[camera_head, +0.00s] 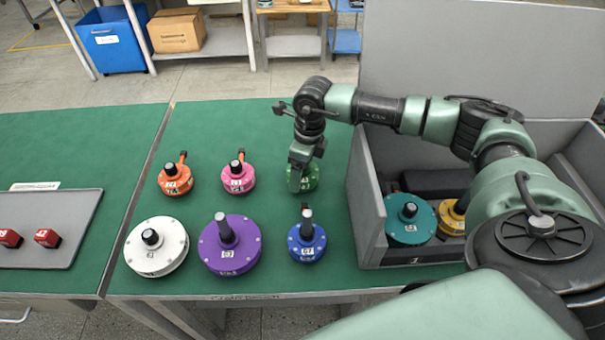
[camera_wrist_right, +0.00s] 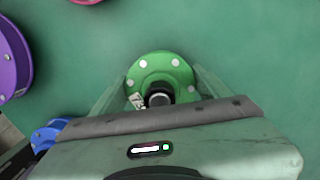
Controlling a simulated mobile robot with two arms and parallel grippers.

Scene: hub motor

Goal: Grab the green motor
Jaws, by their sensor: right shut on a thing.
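The green motor (camera_head: 311,180) stands on the green table at the back right of a group of motors, partly hidden behind my right gripper (camera_head: 301,178). In the right wrist view the green motor (camera_wrist_right: 160,72) is a round green disc with pale bolt dots and a dark shaft. My right gripper's fingers (camera_wrist_right: 161,95) lie on either side of it, shut on it. The motor appears to be at table level; I cannot tell whether it is lifted. My left gripper is not in view.
Orange (camera_head: 175,179), pink (camera_head: 238,177), white (camera_head: 157,247), purple (camera_head: 230,245) and blue (camera_head: 306,241) motors stand nearby. A grey open box (camera_head: 368,205) at right holds teal (camera_head: 410,219) and yellow (camera_head: 452,217) motors. A grey tray (camera_head: 60,254) with red parts lies left.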

